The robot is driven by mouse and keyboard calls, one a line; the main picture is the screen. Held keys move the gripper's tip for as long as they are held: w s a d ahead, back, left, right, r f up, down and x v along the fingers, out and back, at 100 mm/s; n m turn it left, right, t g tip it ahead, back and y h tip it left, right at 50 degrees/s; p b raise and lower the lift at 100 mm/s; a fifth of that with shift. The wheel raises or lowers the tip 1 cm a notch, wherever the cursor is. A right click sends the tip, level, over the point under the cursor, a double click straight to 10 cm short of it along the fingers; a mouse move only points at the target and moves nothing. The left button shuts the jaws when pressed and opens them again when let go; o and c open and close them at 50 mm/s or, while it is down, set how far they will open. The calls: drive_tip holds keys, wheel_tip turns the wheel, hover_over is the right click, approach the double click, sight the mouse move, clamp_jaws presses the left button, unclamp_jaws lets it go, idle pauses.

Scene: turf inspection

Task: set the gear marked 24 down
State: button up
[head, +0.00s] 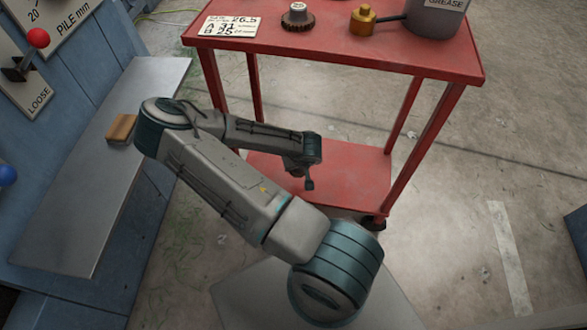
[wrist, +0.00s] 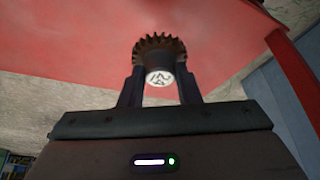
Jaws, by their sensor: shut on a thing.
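My gripper (wrist: 160,80) is shut on a dark toothed gear (wrist: 158,48) with a round white label. The label's digits look like 24, turned over and small. In the head view my gripper (head: 308,183) hangs in front of the red cart, over its lower shelf (head: 345,178) in the picture; I cannot make out the held gear there. In the wrist view a red surface lies beyond the gear, with no contact that I can tell. Another dark gear with a white label (head: 297,17) stands on the red cart top (head: 330,48).
The cart top also holds a number card (head: 229,26), a brass can (head: 363,19) and a grey GREASE bucket (head: 437,18). Its front strip is clear. A grey bench (head: 75,220) with a wooden block (head: 121,128) stands at left. Cart legs flank the lower shelf.

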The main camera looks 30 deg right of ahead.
drive_tip(key=w+f, duration=0.1)
drive_tip(key=w+a+f, duration=0.1)
drive_tip(key=w, duration=0.1)
drive_tip(key=shift+w+f+b, duration=0.1)
drive_tip(key=shift+w+b, duration=0.15)
drive_tip(key=shift+b, duration=0.05)
wheel_tip(320, 180, down, 4)
drive_tip(key=shift+f+b, duration=0.1)
drive_tip(key=shift+b, duration=0.75)
drive_tip(key=o, duration=1)
